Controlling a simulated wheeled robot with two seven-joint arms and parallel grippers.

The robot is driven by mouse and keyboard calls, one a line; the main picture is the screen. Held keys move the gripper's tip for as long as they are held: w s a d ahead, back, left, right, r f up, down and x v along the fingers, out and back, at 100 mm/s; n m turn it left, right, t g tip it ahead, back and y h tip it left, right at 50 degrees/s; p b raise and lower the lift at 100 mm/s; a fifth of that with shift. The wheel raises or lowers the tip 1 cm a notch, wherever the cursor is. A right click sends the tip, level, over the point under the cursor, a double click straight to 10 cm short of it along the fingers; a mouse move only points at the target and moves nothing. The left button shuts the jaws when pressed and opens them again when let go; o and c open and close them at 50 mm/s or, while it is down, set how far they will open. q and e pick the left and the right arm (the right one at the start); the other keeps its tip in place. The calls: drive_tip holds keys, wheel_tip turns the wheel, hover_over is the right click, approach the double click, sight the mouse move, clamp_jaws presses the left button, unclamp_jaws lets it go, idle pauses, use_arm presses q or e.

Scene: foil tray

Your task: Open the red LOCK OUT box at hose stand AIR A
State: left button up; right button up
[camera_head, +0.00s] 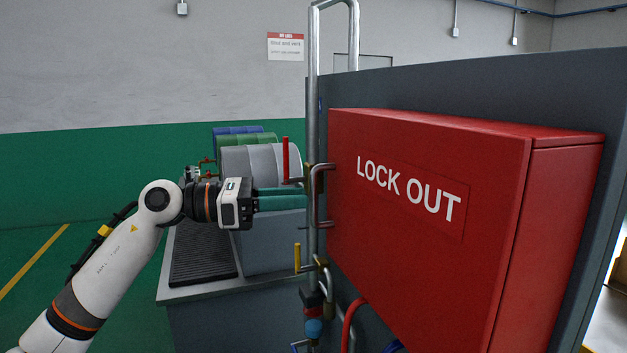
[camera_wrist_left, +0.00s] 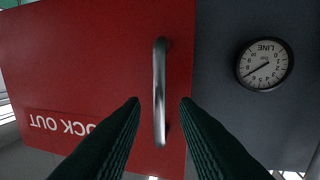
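The red LOCK OUT box (camera_head: 430,240) stands on a dark grey panel on the right in the head view, its door shut. A metal bar handle (camera_head: 317,195) stands out at the door's left edge. My left gripper (camera_head: 305,197) comes in from the left with its teal fingers level with the handle. In the left wrist view the red door (camera_wrist_left: 85,60) fills the left side. The handle (camera_wrist_left: 160,90) lies between the spread fingertips (camera_wrist_left: 159,104), with a gap on each side. My right gripper is not in view.
A round gauge (camera_wrist_left: 265,65) is on the grey panel (camera_wrist_left: 235,110) beside the door. Metal pipes with a red lever (camera_head: 286,160) and a yellow lever (camera_head: 297,258) stand close to my left gripper. Drums (camera_head: 262,165) stand behind on a bench.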

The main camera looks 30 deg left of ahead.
sight(313, 218)
use_arm(q)
drive_tip(key=p+x, duration=0.1)
drive_tip(key=x, duration=0.2)
drive_tip(key=shift+w+d+r, duration=0.15)
drive_tip(key=shift+d, duration=0.1)
drive_tip(key=shift+w+d, duration=0.2)
drive_tip(key=shift+c, duration=0.6)
clamp_jaws()
